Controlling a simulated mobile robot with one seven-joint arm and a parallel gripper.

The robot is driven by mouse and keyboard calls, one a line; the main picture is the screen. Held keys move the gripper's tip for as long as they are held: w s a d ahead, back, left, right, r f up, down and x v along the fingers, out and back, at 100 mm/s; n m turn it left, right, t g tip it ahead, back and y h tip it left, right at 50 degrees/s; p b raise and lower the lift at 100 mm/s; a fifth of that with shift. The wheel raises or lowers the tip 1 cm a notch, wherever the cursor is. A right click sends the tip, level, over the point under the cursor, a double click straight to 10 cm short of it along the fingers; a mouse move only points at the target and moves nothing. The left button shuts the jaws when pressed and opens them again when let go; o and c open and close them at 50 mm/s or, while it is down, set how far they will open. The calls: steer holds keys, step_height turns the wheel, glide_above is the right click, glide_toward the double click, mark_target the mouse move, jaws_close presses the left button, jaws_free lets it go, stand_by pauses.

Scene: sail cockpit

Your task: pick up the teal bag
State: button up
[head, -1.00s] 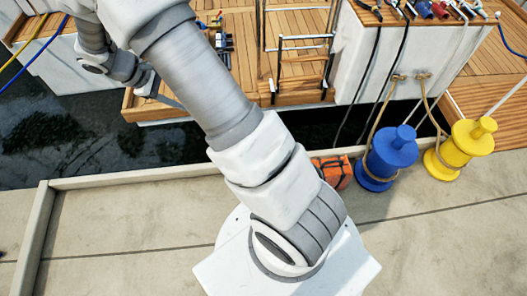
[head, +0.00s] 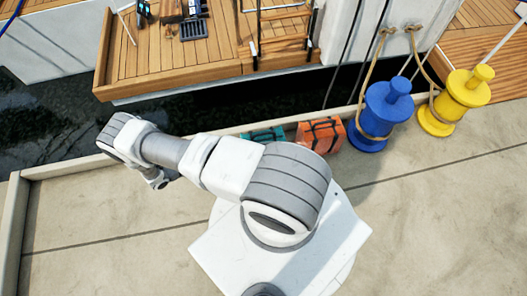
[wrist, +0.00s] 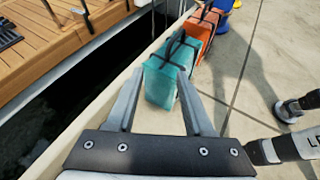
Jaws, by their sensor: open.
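The teal bag (head: 262,136) lies on the concrete dock by the water-side curb in the head view, partly hidden behind my arm. In the wrist view the teal bag (wrist: 166,76) has dark straps on top and stands ahead of my gripper (wrist: 158,95), roughly between the two finger lines. My gripper is open and empty, with its fingers apart. The wrist view does not show clearly how far the fingertips are from the bag.
An orange bag (head: 321,133) stands right beside the teal one. A blue bollard (head: 382,115) and a yellow bollard (head: 456,100) with ropes stand further right. A low curb (head: 75,166) borders dark water, with a wooden boat deck (head: 150,55) beyond. The dock in front is clear.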

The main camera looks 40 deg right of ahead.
steer(key=n, duration=0.1)
glide_toward(251, 141)
steer(key=d+b, duration=0.3)
steer(key=shift+d+f, duration=0.1)
steer(key=shift+f, duration=0.1)
steer(key=shift+h, duration=0.3)
steer(key=d+f, duration=0.1)
steer(key=d+b, duration=0.1)
steer(key=d+f+b, duration=0.1)
steer(key=shift+s+d+f, duration=0.2)
steer(key=shift+s+f, duration=0.05)
steer(key=shift+f, duration=0.1)
steer(key=shift+d+f, duration=0.1)
steer(key=shift+d, duration=0.35)
steer(key=shift+t, duration=0.4)
jaws_close()
steer(key=shift+w, duration=0.1)
